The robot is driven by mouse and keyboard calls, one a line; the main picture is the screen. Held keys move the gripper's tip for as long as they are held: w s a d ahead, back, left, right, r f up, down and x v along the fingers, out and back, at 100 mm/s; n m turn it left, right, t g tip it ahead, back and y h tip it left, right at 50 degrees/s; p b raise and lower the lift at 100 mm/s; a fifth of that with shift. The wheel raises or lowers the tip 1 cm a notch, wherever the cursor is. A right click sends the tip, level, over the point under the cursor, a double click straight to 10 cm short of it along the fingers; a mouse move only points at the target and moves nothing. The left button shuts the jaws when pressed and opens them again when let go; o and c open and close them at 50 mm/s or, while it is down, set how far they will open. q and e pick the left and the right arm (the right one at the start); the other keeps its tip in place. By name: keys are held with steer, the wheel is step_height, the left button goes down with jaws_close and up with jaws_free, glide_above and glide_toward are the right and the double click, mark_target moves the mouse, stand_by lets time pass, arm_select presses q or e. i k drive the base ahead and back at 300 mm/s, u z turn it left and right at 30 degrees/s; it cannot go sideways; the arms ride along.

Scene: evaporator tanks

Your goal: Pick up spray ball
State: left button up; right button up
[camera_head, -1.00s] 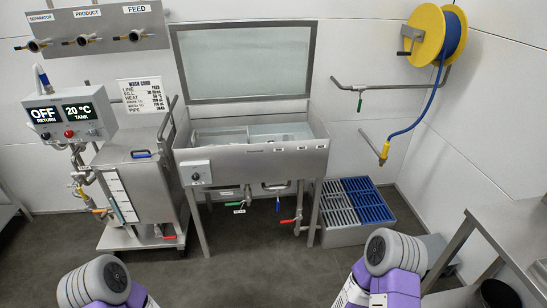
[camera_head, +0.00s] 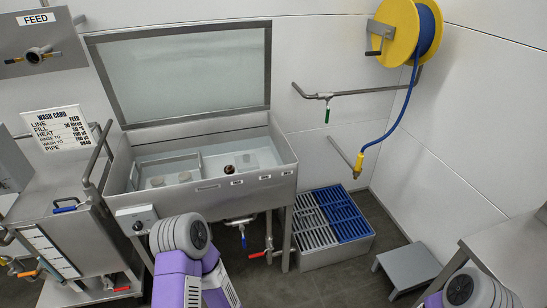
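The open steel tank (camera_head: 215,196) stands at the centre left with its lid (camera_head: 185,72) raised. Inside it, several small items rest on the pale floor. One is a small dark brown round piece (camera_head: 229,169) near the middle. Grey pieces lie to its left (camera_head: 184,177) and further left (camera_head: 157,181). They are too small to tell which, if any, is the spray ball. Only grey and purple links of my two arms show, at the bottom centre left and bottom right. Neither gripper is in view.
A wash unit with a wash card (camera_head: 58,128) stands left of the tank. A crate with grey and blue grates (camera_head: 345,213) and a low grey step (camera_head: 408,268) are on the floor at right. A yellow hose reel (camera_head: 398,30) hangs above. A table edge (camera_head: 497,250) is at lower right.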

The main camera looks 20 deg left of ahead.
mark_target(229, 169)
steer(key=u, duration=0.35)
steer(key=i, duration=1.2)
steer(key=u, duration=0.85)
